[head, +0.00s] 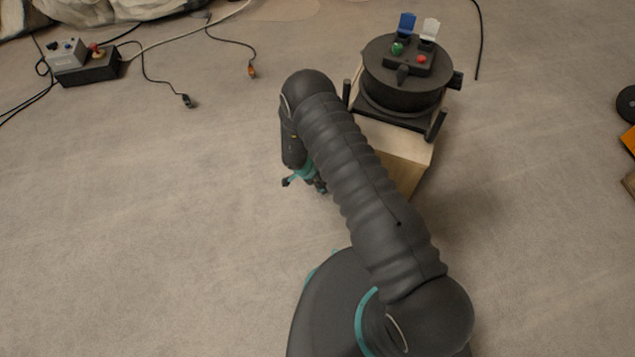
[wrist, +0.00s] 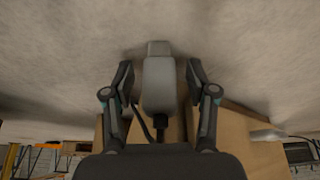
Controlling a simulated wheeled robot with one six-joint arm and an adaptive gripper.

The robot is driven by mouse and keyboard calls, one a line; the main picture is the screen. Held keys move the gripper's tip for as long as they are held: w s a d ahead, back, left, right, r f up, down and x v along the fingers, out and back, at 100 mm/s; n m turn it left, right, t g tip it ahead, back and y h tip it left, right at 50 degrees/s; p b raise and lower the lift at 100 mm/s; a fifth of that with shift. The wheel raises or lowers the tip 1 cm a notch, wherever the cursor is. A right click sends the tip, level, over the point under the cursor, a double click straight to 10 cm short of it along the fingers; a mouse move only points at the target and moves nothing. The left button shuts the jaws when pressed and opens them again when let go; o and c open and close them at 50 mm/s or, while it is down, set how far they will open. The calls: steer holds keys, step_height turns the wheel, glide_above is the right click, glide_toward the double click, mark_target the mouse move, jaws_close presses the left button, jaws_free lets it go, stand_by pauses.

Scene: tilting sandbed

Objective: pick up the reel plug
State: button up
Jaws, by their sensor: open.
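A grey plug-like body with a narrower block at its far end, which I take to be the reel plug (wrist: 158,88), shows in the wrist view. It lies between the two fingers of my gripper (wrist: 158,78), with a gap on each side. A dark cord runs by its near end. My gripper is open and also shows in the head view (head: 305,181), low beside the wooden box. The plug cannot be made out in the head view. The black cable reel (head: 403,95) stands on the box, with blue and white flaps and green and red buttons on top.
The wooden box (head: 406,146) under the reel is close to the right of my arm. A control box with a red knob (head: 88,66) and loose cables, one with an orange end (head: 252,71), lie at the upper left.

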jaws_close()
